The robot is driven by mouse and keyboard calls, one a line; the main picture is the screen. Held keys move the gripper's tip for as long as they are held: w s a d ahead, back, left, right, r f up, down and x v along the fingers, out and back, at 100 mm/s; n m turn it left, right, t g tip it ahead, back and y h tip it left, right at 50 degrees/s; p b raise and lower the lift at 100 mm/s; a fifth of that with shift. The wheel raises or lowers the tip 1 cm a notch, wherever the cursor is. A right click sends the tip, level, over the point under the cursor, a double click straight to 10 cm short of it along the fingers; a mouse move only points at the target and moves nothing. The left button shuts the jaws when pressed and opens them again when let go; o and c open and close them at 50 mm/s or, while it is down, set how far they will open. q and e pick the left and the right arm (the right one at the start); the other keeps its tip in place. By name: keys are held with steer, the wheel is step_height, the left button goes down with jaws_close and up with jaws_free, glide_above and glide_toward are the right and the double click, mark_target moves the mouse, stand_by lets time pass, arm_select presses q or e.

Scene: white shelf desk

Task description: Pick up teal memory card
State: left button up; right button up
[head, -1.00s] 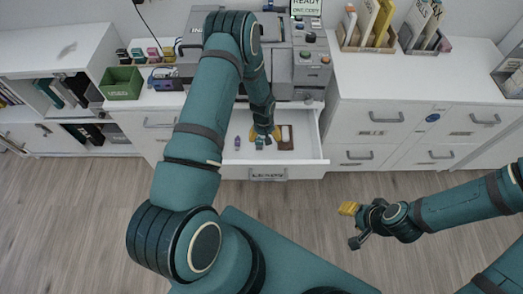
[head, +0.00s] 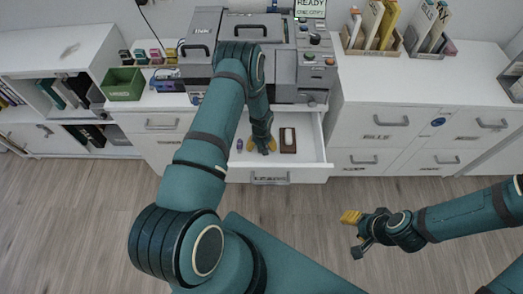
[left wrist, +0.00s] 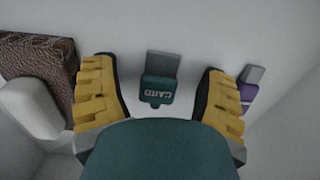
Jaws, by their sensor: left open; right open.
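The teal memory card (left wrist: 158,86) lies on the white drawer floor in the left wrist view, its grey end pointing up and the word CARD on its body. My left gripper (left wrist: 158,95) is open, its yellow fingers on either side of the card with gaps to both. In the head view my left gripper (head: 262,146) reaches down into the open drawer (head: 314,150); the card is hidden there behind the gripper. My right gripper (head: 354,233) is open and empty above the wooden floor at the right.
A purple stick (left wrist: 248,90) lies right of the fingers; it also shows in the head view (head: 240,145). A brown block with a white piece (head: 288,140) lies close on the other side. A grey machine (head: 285,75) stands above the drawer, with a green bin (head: 123,84) to the left.

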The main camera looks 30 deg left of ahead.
arm_select(q)
steer(key=c, duration=0.9)
steer(key=shift+r, duration=0.15)
steer(key=shift+c, duration=0.2)
